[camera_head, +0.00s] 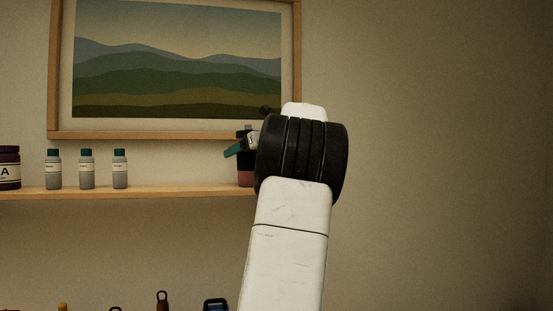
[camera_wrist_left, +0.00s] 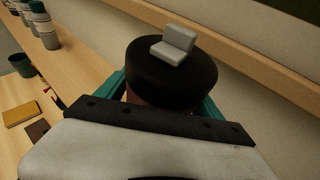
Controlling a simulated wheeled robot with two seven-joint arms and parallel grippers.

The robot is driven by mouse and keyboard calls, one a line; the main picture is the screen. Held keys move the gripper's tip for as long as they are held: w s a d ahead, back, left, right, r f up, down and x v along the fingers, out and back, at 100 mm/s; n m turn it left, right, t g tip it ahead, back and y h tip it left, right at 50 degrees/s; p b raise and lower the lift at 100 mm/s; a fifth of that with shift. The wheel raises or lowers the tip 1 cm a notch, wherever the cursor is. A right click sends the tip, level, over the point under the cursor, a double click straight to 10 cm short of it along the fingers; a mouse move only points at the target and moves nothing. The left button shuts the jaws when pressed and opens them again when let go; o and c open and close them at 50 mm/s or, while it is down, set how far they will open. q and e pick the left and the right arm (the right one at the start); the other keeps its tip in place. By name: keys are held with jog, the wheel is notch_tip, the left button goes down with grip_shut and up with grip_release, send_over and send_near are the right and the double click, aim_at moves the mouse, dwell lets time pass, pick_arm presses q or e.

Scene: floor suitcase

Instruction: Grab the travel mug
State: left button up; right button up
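The travel mug (camera_head: 246,178) stands on the right end of the wall shelf, with a dark pink body partly hidden behind my left wrist. In the left wrist view its round black lid (camera_wrist_left: 170,80) with a grey tab is close up, with a strip of reddish body below. My left gripper (camera_head: 238,150) reaches it from the front. Its teal fingers show at either side of the lid in the wrist view, set about as wide as the lid. The fingertips are hidden behind the lid, and I see no clear contact. My right gripper is not in view.
The wooden shelf (camera_head: 180,193) holds several grey bottles with teal caps (camera_head: 86,170) and a dark jar (camera_head: 9,168) to the left. A framed landscape picture (camera_head: 180,60) hangs just above. Tops of several items show at the lower edge. The wall at right is bare.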

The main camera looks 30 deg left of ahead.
pick_arm(q)
jog(key=c, duration=1.3)
jog(key=shift+r, duration=0.1)
